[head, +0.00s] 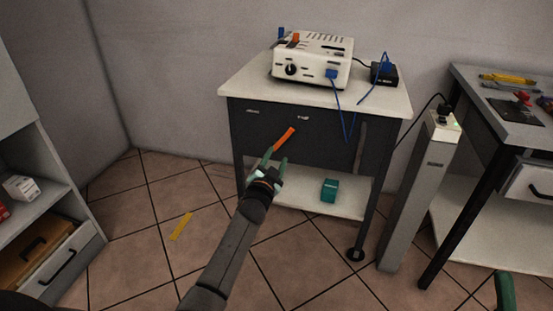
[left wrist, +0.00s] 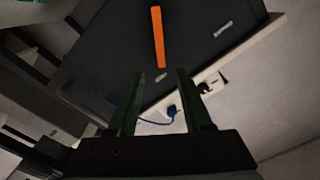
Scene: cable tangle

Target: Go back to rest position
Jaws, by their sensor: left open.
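My left gripper (head: 276,156) is in front of the dark drawer front of the small workbench (head: 238,88). Its two green fingers are apart and nothing is between them, as the left wrist view also shows (left wrist: 161,76). An orange bar (head: 284,138) shows just past the fingertips against the drawer front. In the left wrist view the orange bar (left wrist: 158,37) is clear of the fingers. I cannot tell whether it is fixed to the drawer.
A white device (head: 312,58) and a black box (head: 384,74) with blue cables stand on the workbench. A teal box (head: 329,190) is on its lower shelf. A grey post (head: 420,190) and second bench (head: 500,120) stand right, shelves left. A yellow strip (head: 181,226) lies on open floor.

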